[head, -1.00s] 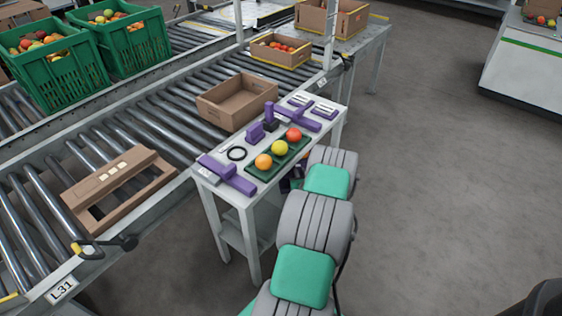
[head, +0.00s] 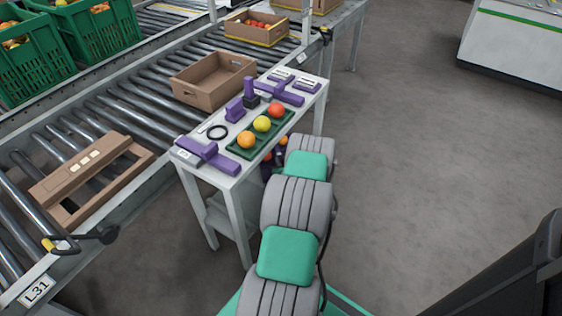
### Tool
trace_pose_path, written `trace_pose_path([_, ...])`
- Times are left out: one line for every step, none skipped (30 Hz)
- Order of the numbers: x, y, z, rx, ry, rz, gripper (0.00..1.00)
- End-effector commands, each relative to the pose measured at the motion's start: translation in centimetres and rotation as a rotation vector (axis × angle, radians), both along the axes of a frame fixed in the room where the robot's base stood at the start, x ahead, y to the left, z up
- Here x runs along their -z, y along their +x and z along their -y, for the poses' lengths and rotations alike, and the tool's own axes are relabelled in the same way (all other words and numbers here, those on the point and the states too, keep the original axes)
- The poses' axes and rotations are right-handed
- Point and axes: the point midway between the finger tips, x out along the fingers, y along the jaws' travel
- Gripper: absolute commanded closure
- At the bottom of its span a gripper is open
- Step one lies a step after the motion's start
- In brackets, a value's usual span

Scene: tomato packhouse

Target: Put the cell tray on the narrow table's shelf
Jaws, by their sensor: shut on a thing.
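The narrow table (head: 231,178) stands beside the roller conveyor, with its lower shelf (head: 222,218) partly visible between the legs. My gripper (head: 272,165) is at the table's near right side, mostly hidden behind my arm. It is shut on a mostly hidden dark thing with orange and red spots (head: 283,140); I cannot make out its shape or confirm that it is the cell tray. A dark green tray (head: 240,151) with an orange, a yellow and a red round fruit lies flat on the tabletop, apparently apart from my gripper.
An open carton (head: 205,90) and a flattened carton (head: 85,168) sit on the conveyor rollers (head: 120,105). The floor (head: 430,180) to the right is clear.

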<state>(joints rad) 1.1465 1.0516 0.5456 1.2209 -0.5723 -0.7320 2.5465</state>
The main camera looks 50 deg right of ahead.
Motion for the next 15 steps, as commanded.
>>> trace_pose_path([-0.19,0.05,0.08,0.0,-0.003,0.002,1.0])
trace_pose_path([-0.19,0.05,0.07,0.0,-0.003,0.002,1.0])
trace_pose_path([-0.19,0.05,0.07,0.0,-0.001,0.002,1.0])
trace_pose_path([-0.19,0.05,0.07,0.0,-0.001,0.002,1.0])
trace_pose_path([-0.18,0.05,0.06,0.0,-0.001,0.002,1.0])
trace_pose_path([-0.16,0.04,0.05,0.0,-0.001,0.002,1.0])
trace_pose_path([-0.12,0.05,0.05,0.0,-0.001,0.002,1.0])
trace_pose_path([-0.08,0.05,0.04,0.0,-0.001,0.002,1.0])
trace_pose_path([0.0,0.05,0.04,0.0,-0.001,0.002,1.0])
trace_pose_path([0.07,0.05,0.04,0.0,-0.001,0.002,1.0])
trace_pose_path([0.14,0.05,0.04,0.0,-0.001,0.002,1.0])
trace_pose_path([0.24,0.05,0.04,0.0,-0.001,0.002,1.0])
trace_pose_path([0.31,0.04,0.04,0.0,-0.001,0.002,1.0])
trace_pose_path([0.36,0.05,0.04,0.0,-0.001,0.002,1.0])
trace_pose_path([0.45,0.05,0.04,0.0,-0.001,0.002,1.0])
